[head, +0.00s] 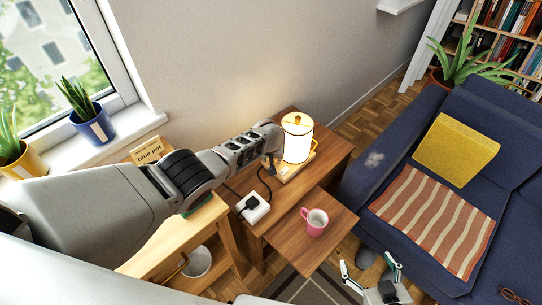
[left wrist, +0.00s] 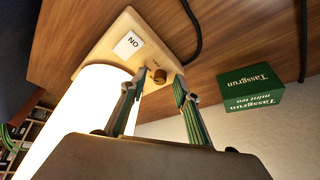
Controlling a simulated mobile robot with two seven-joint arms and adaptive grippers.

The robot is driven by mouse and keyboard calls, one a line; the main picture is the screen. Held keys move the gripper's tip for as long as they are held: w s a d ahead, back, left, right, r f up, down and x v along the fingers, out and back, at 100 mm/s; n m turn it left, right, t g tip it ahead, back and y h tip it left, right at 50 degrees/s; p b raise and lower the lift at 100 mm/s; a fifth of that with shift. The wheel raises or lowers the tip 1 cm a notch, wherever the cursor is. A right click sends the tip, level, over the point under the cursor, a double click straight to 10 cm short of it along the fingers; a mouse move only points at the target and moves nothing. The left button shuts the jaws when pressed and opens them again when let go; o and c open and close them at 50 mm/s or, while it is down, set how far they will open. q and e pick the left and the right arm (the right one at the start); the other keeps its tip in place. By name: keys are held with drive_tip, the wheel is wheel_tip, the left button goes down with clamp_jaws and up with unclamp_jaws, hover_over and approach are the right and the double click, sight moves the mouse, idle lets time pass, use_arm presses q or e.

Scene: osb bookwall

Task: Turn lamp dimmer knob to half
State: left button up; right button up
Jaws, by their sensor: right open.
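The lit lamp (head: 297,140) stands on a wooden base (head: 300,170) on the brown side table. In the left wrist view its bright shade (left wrist: 75,115) is at the left, and the base (left wrist: 97,48) carries a white ON switch (left wrist: 128,43) and a small brass-coloured dimmer knob (left wrist: 159,76). My left gripper (left wrist: 158,86) has its fingers apart, with the knob in the gap near their tips; contact cannot be told. In the head view the lamp end of my left arm hides the knob. My right gripper (head: 367,263) is open and empty at the lower right.
A pink mug (head: 315,222) stands on the lower tabletop (head: 285,233). A white socket box (head: 254,208) with a black cable lies nearby. A green tea box (left wrist: 250,88) is close to the lamp base. The blue sofa (head: 395,160) is at the right.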

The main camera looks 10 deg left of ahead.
use_arm(q)
drive_tip(key=shift+s+d+r, duration=0.15)
drive_tip(key=shift+s+r, duration=0.05)
drive_tip(key=shift+r, duration=0.2)
drive_tip(key=shift+v, duration=0.85)
drive_tip(key=v, duration=0.9)
drive_tip(key=shift+s+r, duration=0.1)
